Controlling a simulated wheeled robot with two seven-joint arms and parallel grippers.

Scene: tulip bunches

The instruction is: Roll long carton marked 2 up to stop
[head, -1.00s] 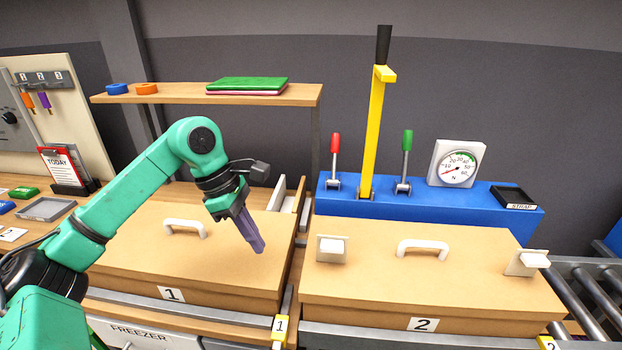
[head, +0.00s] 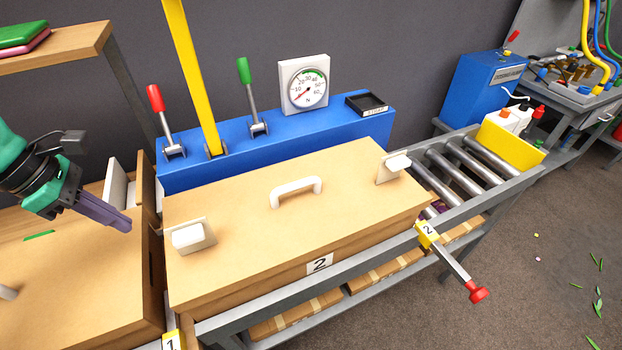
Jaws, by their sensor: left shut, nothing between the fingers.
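The long carton marked 2 (head: 300,233) lies on the conveyor in the middle of the head view, with a white handle on its lid and a white block-like fitting near each end. A yellow stop (head: 427,235) labelled 2, with a rod ending in a red knob (head: 477,293), sits at the carton's front right corner. My left gripper (head: 126,223) is shut and empty, above the carton marked 1 (head: 80,285) and left of carton 2, apart from it. My right gripper is not in view.
Bare rollers (head: 462,165) run on to the right, up to a yellow bin (head: 508,140) with bottles. Behind carton 2 stands a blue machine (head: 270,145) with red and green levers, a tall yellow lever and a dial. A wooden shelf (head: 60,50) is at upper left.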

